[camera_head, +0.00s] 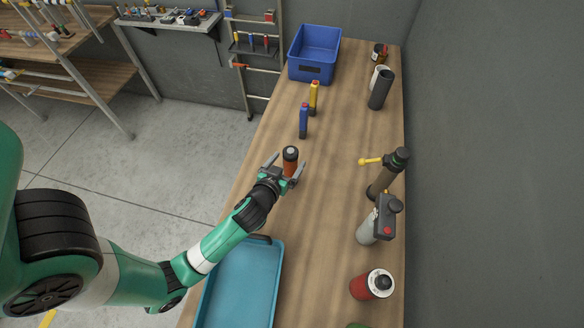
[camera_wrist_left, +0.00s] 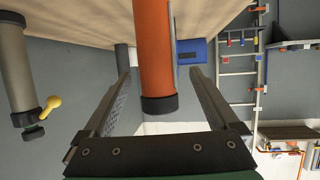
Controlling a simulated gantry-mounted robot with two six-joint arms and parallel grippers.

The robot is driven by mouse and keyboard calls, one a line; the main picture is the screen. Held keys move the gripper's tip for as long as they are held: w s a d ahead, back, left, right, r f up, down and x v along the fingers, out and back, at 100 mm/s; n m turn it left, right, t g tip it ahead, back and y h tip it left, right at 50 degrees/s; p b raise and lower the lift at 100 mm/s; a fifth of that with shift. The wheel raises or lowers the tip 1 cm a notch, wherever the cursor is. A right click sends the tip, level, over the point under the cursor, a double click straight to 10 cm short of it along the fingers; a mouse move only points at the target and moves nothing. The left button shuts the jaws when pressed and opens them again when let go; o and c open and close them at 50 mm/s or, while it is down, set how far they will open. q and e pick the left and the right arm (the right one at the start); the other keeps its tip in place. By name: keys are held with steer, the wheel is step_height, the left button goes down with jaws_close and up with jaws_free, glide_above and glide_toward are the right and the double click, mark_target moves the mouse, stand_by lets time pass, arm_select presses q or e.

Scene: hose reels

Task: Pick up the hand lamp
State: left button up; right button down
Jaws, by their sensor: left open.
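An orange cylinder with a dark cap (camera_head: 290,160), which looks like the hand lamp, stands upright on the wooden bench. My left gripper (camera_head: 287,168) is open, with one finger on each side of it. In the left wrist view the orange body (camera_wrist_left: 155,50) with its black end ring lies between the spread fingers of the gripper (camera_wrist_left: 160,88), and gaps show on both sides. My right gripper is not in view.
A blue and a yellow tool (camera_head: 304,120) stand beyond the lamp, with a blue bin (camera_head: 313,72) farther back. A pump with a yellow handle (camera_head: 381,180), a grey bottle (camera_head: 368,232) and a red can (camera_head: 362,287) line the right side. A teal tray (camera_head: 240,285) is nearer.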

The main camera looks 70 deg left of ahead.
arm_select(q)
steer(key=shift+b+x, duration=0.3)
steer(key=shift+x, duration=2.4)
steer(key=shift+w+d, duration=0.1)
jaws_close()
